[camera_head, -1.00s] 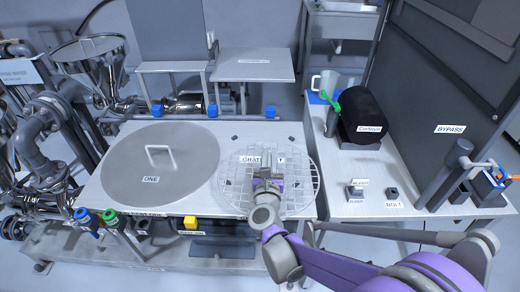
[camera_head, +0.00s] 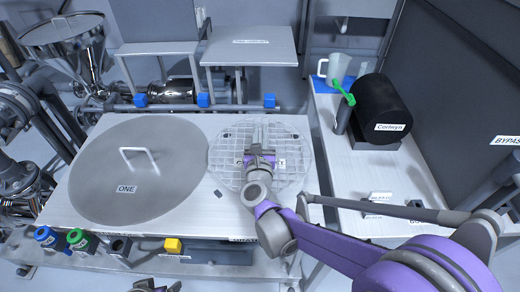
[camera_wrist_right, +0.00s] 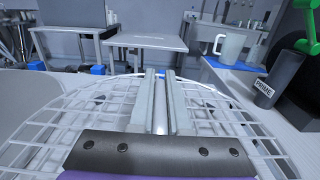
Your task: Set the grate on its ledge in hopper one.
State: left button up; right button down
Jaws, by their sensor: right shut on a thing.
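The grate (camera_head: 234,172) is a round, pale wire mesh over the right part of the steel deck, right beside the big round lid marked ONE (camera_head: 100,170). My right gripper (camera_head: 259,133) is over the grate's middle, shut on it. In the right wrist view the mesh (camera_wrist_right: 50,135) spreads to both sides of the two fingers (camera_wrist_right: 160,105). I cannot tell whether the grate touches the deck. The grey lid lies flat with its handle up and hides hopper one's opening and ledge. A small grey part (camera_head: 155,286) at the bottom edge may be my left gripper, cut off.
A raised plate (camera_head: 250,50) stands behind the deck (camera_head: 205,215). The right side table (camera_head: 350,170) holds a black cylinder (camera_head: 380,108), a mug (camera_head: 342,68) and a green-handled item (camera_head: 344,92). Blue, green and yellow fittings (camera_head: 173,245) line the front edge. Pipes crowd the left.

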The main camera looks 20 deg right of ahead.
jog(key=shift+f+b, duration=0.65)
jog(key=shift+f, duration=2)
jog(key=shift+f, duration=0.2)
jog(key=c, duration=0.9)
grip_release()
jog(key=shift+r, duration=0.15)
